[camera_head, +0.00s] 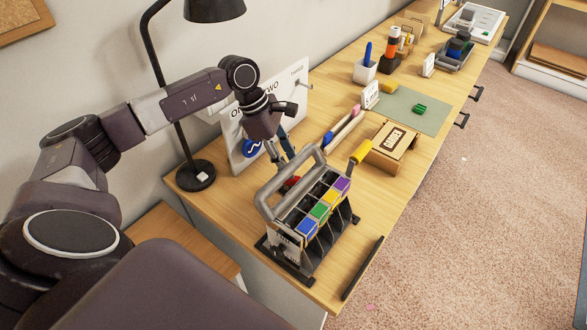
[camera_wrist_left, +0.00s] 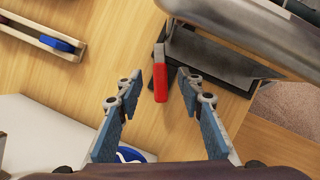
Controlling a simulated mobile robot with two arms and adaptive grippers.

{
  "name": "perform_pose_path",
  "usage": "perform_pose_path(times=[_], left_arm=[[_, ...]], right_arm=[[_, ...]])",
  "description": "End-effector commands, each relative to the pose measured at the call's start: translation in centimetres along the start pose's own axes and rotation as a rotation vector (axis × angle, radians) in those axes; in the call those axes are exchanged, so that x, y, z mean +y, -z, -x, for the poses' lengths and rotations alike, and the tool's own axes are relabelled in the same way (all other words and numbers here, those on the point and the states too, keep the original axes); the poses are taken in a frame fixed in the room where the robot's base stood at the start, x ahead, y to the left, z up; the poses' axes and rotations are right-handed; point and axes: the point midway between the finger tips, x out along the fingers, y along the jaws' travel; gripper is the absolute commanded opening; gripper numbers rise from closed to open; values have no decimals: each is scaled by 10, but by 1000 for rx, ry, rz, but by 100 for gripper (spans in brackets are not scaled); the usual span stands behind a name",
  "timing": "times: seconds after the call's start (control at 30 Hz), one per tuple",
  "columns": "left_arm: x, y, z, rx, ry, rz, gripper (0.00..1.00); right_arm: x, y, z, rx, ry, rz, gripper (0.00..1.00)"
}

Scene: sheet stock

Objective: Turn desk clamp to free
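A red lever with a grey end (camera_wrist_left: 160,82), which looks like the desk clamp's handle, lies by the dark base of the file rack. In the head view a bit of red (camera_head: 291,184) shows behind the rack's grey handle, mostly hidden. The rack (camera_head: 318,222) has a large grey bar handle and blue, green, yellow and purple tabs. My left gripper (camera_head: 285,153) points down behind the rack. In the left wrist view its blue-padded fingers (camera_wrist_left: 159,77) are apart, with the red lever between them; contact is not visible. My right gripper is not in view.
A white sign board (camera_head: 245,130) and black lamp (camera_head: 196,176) stand close on the left. A wooden box (camera_head: 390,148) and a tray with brushes (camera_head: 343,130) lie beyond the rack. The rack's grey bar (camera_wrist_left: 235,30) crosses the wrist view's upper right.

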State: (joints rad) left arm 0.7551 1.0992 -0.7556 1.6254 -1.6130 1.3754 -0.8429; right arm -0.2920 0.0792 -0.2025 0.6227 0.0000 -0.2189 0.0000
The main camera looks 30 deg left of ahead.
Motion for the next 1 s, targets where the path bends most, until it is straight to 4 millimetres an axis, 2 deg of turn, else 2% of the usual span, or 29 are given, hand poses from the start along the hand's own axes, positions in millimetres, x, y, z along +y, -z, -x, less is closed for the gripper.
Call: perform_pose_path(times=[0.1, 0.2, 0.4, 0.53, 0.67, 0.9, 1.0], left_arm=[[-1, 0, -20, 1, 4, 1, 35], [-1, 0, -34, 1, 3, 0, 35], [0, 1, -50, 2, 1, 0, 35], [0, 1, -51, 3, 0, -1, 35], [0, 1, -51, 3, 0, -1, 35], [0, 1, -51, 2, 0, -1, 8], [0, 1, -51, 2, 0, -1, 0]], right_arm=[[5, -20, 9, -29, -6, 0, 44], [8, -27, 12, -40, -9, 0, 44], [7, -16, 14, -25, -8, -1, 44], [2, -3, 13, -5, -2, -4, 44], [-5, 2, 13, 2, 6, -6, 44], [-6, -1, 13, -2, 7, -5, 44], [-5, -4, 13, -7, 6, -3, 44]])
